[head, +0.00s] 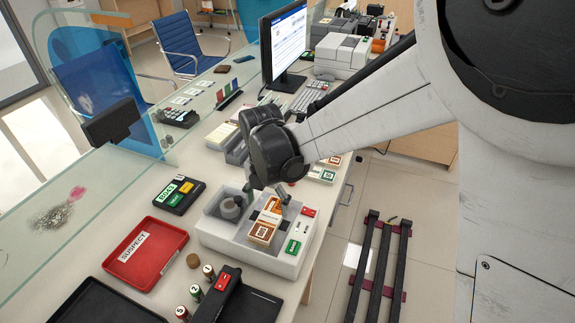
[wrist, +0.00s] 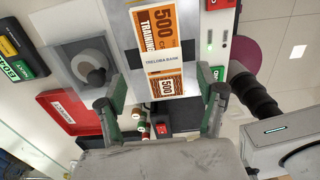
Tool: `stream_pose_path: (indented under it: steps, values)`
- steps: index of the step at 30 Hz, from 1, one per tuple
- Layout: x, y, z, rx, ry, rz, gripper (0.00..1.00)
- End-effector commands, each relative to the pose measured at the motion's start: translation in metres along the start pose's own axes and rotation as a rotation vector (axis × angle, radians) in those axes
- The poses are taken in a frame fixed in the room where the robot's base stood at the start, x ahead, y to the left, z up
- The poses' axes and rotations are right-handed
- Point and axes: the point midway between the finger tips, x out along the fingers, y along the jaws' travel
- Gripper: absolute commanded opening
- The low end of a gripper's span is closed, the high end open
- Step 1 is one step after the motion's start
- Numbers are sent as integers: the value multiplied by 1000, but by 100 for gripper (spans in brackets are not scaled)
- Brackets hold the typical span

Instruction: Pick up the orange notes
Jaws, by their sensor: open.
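The orange notes (head: 262,232) are a bundle with a white paper band, lying on top of the white and grey machine (head: 285,266) on the counter. In the wrist view the bundle (wrist: 159,29) shows "500" and "TRAINING" print, with the band across its middle. My gripper (head: 265,195) is above the machine, just over the far part of the bundle. In the wrist view its two green-grey fingers (wrist: 164,100) are wide apart, with the bundle's near end ahead of the gap between them. They hold nothing. The gripper partly hides the machine's far side in the head view.
A red SUSPECT tray (head: 147,252) lies left of the machine, with several small round stamps (head: 195,292) nearby. A glass screen (head: 75,205) runs along the counter's left side. A monitor (head: 284,42) stands farther back.

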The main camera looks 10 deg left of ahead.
Motion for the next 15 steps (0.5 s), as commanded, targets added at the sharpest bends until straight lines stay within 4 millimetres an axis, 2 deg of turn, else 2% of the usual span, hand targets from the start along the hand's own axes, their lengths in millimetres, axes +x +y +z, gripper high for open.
stream_pose_path:
  steps: [4,12,15]
  values:
    - [9,-1,1,1,0,0,70]
    - [44,-3,3,1,0,0,70]
    - [52,-3,2,1,0,0,70]
